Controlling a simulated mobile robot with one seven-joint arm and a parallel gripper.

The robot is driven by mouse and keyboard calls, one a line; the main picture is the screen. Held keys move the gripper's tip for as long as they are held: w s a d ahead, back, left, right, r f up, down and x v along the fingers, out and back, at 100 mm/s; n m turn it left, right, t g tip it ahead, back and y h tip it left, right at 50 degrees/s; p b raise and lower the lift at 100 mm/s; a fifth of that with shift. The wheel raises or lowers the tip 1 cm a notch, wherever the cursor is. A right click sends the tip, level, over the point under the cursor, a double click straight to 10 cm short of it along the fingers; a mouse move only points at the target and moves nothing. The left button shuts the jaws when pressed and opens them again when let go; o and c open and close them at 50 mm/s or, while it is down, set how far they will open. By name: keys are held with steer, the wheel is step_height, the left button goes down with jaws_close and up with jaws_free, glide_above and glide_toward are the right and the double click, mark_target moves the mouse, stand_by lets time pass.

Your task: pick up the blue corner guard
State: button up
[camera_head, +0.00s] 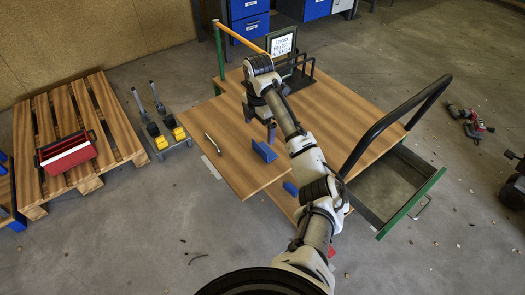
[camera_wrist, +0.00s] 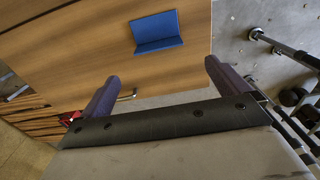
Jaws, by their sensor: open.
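The blue corner guard (camera_head: 264,151) is an L-shaped piece lying on the wooden table top, near its front edge. In the wrist view the blue corner guard (camera_wrist: 157,30) lies beyond my fingertips, near the top of the picture, with nothing touching it. My gripper (camera_head: 271,127) hangs over the table just behind the guard in the head view, its fingers partly hidden by my arm. In the wrist view my gripper (camera_wrist: 162,70) is open and empty, its two purple-grey fingers wide apart. A second blue piece (camera_head: 290,188) shows nearer the front, partly hidden by my arm.
A sign (camera_head: 281,44) and black rack stand at the back.

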mark_target(259, 146)
step_height(259, 146, down, 12)
steer(key=shift+w+d+r+p, duration=0.15)
steer(key=shift+r+p, duration=0.1)
steer(key=shift+p, duration=0.95)
steer(key=c, duration=0.9)
steer(key=shift+r, duration=0.1)
